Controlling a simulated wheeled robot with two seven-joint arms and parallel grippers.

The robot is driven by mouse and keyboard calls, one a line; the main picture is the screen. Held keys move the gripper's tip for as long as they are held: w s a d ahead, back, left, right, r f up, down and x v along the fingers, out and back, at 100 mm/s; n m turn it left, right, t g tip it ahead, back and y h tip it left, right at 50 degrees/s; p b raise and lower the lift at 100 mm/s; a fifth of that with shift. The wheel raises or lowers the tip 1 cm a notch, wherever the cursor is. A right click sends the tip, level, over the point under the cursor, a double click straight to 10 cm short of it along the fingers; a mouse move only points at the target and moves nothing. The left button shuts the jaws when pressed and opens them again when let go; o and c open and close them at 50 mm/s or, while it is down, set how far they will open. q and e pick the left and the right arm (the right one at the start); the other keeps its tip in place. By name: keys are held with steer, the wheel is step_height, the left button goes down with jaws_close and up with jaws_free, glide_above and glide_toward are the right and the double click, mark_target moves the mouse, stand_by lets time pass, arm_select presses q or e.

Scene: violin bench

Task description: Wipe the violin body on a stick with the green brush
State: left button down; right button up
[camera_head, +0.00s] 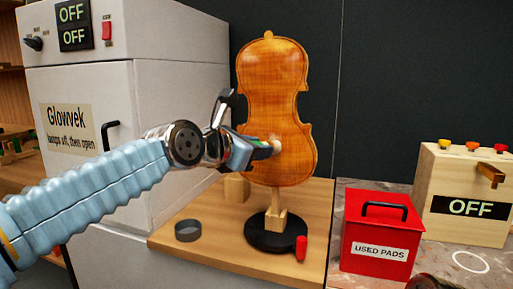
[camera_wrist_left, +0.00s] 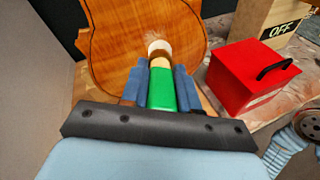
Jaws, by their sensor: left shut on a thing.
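The orange-brown violin body (camera_head: 272,85) stands upright on a stick in a round black base (camera_head: 262,238). My left gripper (camera_head: 262,149) is in front of its lower half and is shut on the green brush. In the left wrist view the green handle (camera_wrist_left: 161,88) sits between the two blue fingers (camera_wrist_left: 160,86), with the pale bristles pointing at the violin body (camera_wrist_left: 118,50). The bristle tip (camera_head: 275,144) is at the violin's surface; it looks like contact, but a small gap cannot be ruled out. My right gripper's fingers are not seen.
A wooden board (camera_head: 220,247) bears the stand, a dark ring (camera_head: 188,231), a wooden block (camera_head: 236,187) and a red cylinder (camera_head: 301,248). A red "USED PADS" box (camera_head: 362,232) and a wooden "OFF" box (camera_head: 440,180) stand right. A white cabinet (camera_head: 180,100) is left.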

arm_select(q)
steer(key=shift+w+r+p, duration=0.1)
steer(key=shift+r+p, duration=0.8)
steer(key=shift+r, duration=0.95)
step_height(320, 180, down, 7)
steer(key=b, duration=0.3)
steer(key=shift+r+b, duration=0.2)
steer(key=shift+b, duration=0.2)
steer(key=shift+s, duration=0.2)
steer(key=s, duration=0.2)
steer(key=s+a, duration=0.1)
steer(key=s, duration=0.2)
steer(key=shift+s+a+r, duration=0.2)
steer(key=shift+s+a, duration=0.15)
